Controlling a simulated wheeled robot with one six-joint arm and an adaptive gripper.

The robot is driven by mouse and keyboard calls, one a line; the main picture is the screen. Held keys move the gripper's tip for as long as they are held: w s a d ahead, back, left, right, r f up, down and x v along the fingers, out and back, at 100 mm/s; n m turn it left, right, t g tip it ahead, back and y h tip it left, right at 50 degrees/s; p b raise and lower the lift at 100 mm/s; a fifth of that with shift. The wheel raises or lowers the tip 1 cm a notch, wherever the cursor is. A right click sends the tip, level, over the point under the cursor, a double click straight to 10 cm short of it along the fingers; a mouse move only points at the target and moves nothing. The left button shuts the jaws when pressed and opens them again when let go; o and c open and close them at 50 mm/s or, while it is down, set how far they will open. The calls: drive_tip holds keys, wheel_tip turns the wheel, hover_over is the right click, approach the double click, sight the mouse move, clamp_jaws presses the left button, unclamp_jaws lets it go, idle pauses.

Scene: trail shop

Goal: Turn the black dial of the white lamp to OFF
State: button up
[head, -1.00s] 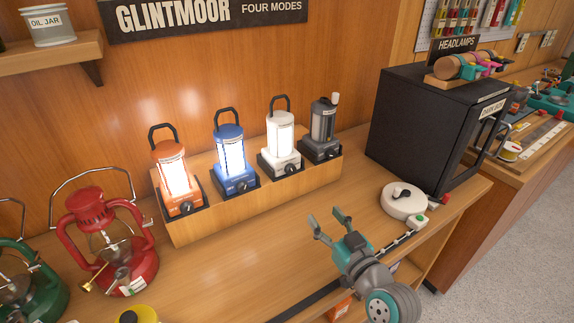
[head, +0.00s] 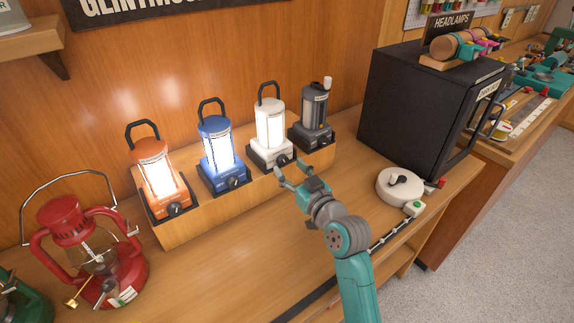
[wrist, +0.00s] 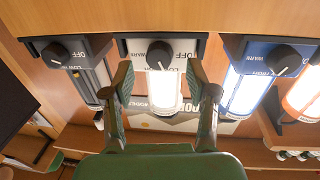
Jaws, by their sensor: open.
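The white lamp (head: 270,122) is lit and stands on the wooden step between the blue lamp and the dark grey lamp. Its black dial (head: 283,160) is on the front of its base. In the wrist view the white lamp's tube (wrist: 161,92) glows upside down, and the dial (wrist: 160,54) is near the middle, with OFF lettering to its right. My gripper (head: 291,170) is open and empty, just in front of the white lamp's base. In the wrist view its fingers (wrist: 159,76) stand apart on either side of the lamp, with the dial beyond their tips; no contact shows.
The lit blue lamp (head: 217,145), lit orange lamp (head: 155,172) and unlit dark grey lamp (head: 313,108) stand close by, each with its own dial. A black box (head: 410,110) and round white device (head: 398,187) are right. A red lantern (head: 70,250) stands left.

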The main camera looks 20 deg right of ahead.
sight(283, 161)
drive_tip(key=shift+w+a, duration=0.25)
drive_tip(key=shift+w, duration=0.85)
clamp_jaws()
drive_tip(key=shift+n, duration=0.8)
unclamp_jaws()
